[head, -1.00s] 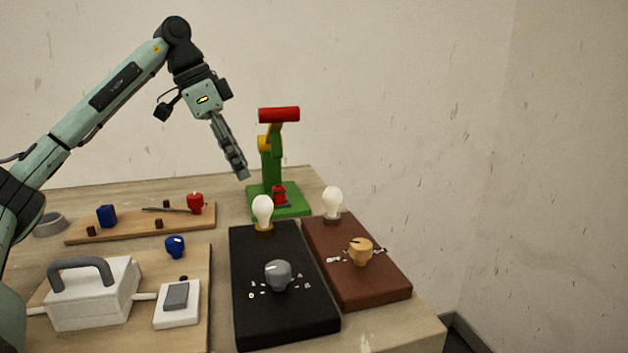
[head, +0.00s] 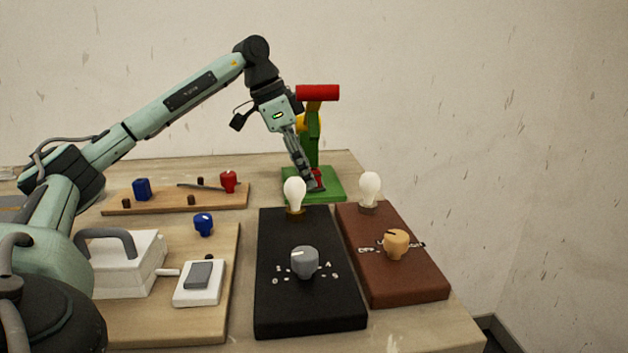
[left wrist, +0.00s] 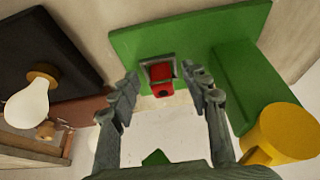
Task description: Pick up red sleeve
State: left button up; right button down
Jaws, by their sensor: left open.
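A small red sleeve (left wrist: 162,76) sits in a grey square holder on the green base (left wrist: 135,45) of the press. In the head view the sleeve (head: 318,175) is mostly hidden behind my left gripper (head: 315,187), which is low at the front of the press. In the left wrist view, my left gripper (left wrist: 163,88) is open, its fingers apart with the sleeve showing in the gap between the tips. Whether the fingers touch the sleeve cannot be told. My right gripper is not in view.
The green press column with its red top bar (head: 318,93) stands close behind the gripper. A bulb (head: 294,193) on the black box (head: 310,315) is just in front; another bulb (head: 370,188) is on the brown box (head: 420,285). A wooden rack (head: 165,202) lies left.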

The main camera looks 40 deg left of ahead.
pick_arm(q)
jog(key=c, duration=1.1)
